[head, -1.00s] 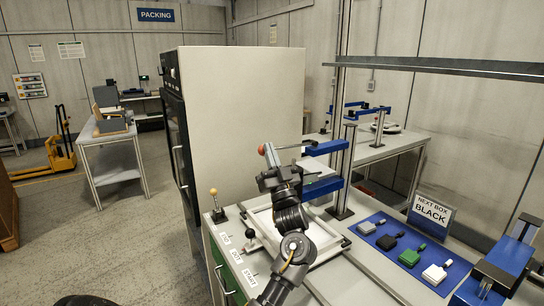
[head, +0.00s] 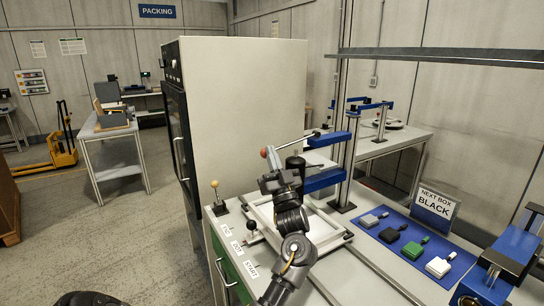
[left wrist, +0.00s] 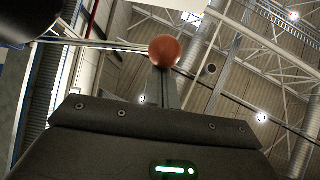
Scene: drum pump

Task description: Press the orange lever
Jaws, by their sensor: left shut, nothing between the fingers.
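The lever with a red-orange ball knob (head: 264,152) is on the blue-armed press (head: 325,180). Its thin rod slopes up from the knob to the right, toward the top of the press. My left gripper (head: 270,166) is shut and empty, pointing up just below the knob. In the left wrist view, the orange ball (left wrist: 165,51) is at the tips of my shut fingers (left wrist: 161,82), with its rod running left. I cannot tell whether they touch. My right gripper is not in view.
A tan-knobbed lever (head: 214,184) and a black-knobbed lever (head: 251,226) stand on the bench's left edge. A white frame (head: 325,232) lies under my arm. A blue mat (head: 395,222) holds several small boxes beside a "NEXT BOX BLACK" sign (head: 434,206). A tall cabinet (head: 245,110) stands behind.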

